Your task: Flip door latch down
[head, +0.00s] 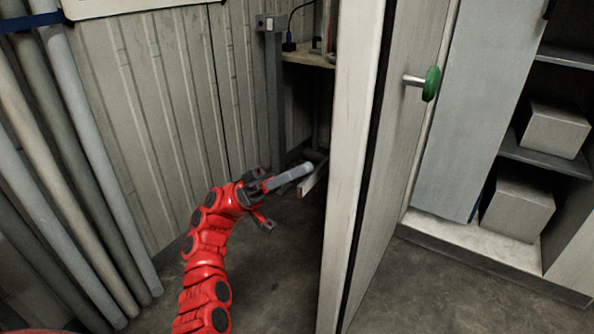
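A door (358,170) stands edge-on in the middle of the head view, swung open. A short metal stem with a green knob (431,83) sticks out from its right face. I cannot tell whether this is the latch. My red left arm reaches up from the bottom. Its gripper (265,197) is left of the door, low and well away from the knob, with its fingers spread apart. A grey bar (290,177) shows at the fingers, pointing to the door; I cannot tell whether it touches them. My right gripper is out of view.
Long grey tubes (85,150) lean at the left by a ribbed wall (150,110). A bench (308,58) stands behind the door. Shelves with grey boxes (517,207) are at the right. The floor (275,290) in front is clear.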

